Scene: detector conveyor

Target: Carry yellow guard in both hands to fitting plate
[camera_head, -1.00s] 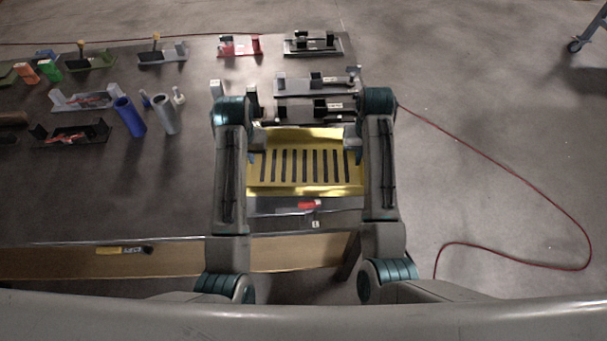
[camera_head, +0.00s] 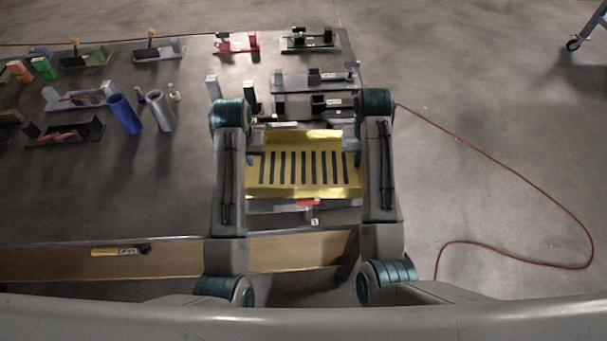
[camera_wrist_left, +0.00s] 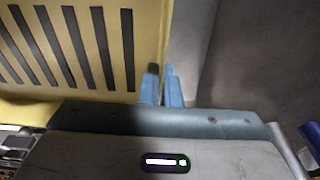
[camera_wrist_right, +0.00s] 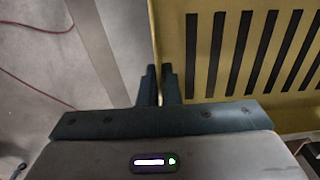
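The yellow guard (camera_head: 299,192), a bent sheet with several dark slots, is held level between my two arms at the front right of the bench. My left gripper (camera_head: 251,158) is shut on its left edge; the left wrist view shows the blue fingers (camera_wrist_left: 162,88) pinching the guard's side (camera_wrist_left: 152,40). My right gripper (camera_head: 354,158) is shut on the right edge; its dark fingers (camera_wrist_right: 158,88) show at the guard's side (camera_wrist_right: 172,40). Under the guard's near edge a grey plate (camera_head: 340,216) with a red part (camera_head: 308,202) partly shows. I cannot tell if this is the fitting plate.
Dark fixtures (camera_head: 313,106) stand just behind the guard. A blue cylinder (camera_head: 124,113) and a grey cylinder (camera_head: 160,111) stand to the left. The bench's front left (camera_head: 130,195) is clear. A red cable (camera_head: 500,172) lies on the floor at right.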

